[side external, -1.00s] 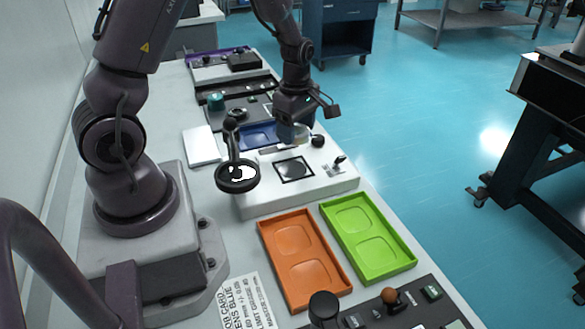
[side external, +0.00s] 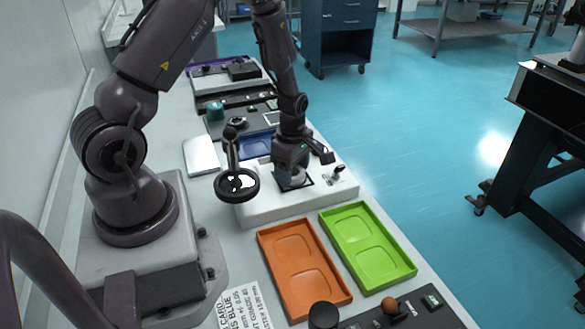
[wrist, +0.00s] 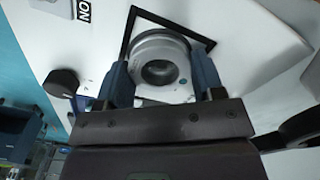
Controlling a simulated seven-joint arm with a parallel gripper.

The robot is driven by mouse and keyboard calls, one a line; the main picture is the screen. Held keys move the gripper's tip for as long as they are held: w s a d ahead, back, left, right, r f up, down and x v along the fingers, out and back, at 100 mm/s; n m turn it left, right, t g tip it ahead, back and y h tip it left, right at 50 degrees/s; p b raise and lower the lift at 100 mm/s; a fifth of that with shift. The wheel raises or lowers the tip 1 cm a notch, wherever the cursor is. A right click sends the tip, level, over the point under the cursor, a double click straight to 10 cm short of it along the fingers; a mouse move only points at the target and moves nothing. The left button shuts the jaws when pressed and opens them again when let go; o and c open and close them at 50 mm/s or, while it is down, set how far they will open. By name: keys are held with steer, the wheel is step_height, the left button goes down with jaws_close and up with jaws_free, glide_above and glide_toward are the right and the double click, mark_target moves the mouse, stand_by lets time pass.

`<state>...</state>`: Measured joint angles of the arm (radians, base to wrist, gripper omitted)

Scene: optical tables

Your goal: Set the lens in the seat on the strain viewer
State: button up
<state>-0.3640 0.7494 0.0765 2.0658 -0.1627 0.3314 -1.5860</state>
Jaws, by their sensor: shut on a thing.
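My gripper (wrist: 162,84) is shut on the lens (wrist: 158,66), a round, clear-centred disc with a pale rim, seen between the two blue fingers in the wrist view. In the side view my gripper (side external: 292,180) is low over the white strain viewer (side external: 262,208), at its black square frame (side external: 309,181). In the wrist view the lens overlaps the area inside the black square frame (wrist: 134,22). The seat is mostly hidden behind the lens and gripper. I cannot tell whether the lens touches it.
A round black magnifier (side external: 237,185) on an arm stands close left of my gripper. Orange (side external: 303,262) and green (side external: 367,247) trays lie in front of the viewer. A blue tray (side external: 258,144) is behind it. A white pad (side external: 201,155) lies at left.

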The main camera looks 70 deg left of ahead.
steer(key=shift+f, duration=0.15)
steer(key=o, duration=0.9)
steer(key=shift+o, duration=0.2)
steer(key=s+d+r+m+t, duration=0.1)
steer(key=d+r+m, duration=0.2)
steer(key=r, duration=0.5)
steer(key=s+d+r+m+t, duration=0.15)
steer(key=r+m, duration=0.25)
steer(key=r, duration=0.4)
steer(key=d+r+m, duration=0.3)
steer(key=r, duration=0.5)
steer(key=s+d+r+m+t, duration=0.3)
steer(key=s+d+r+m, duration=0.4)
steer(key=m, duration=0.7)
steer(key=shift+s+m, duration=0.4)
steer(key=shift+s, duration=0.8)
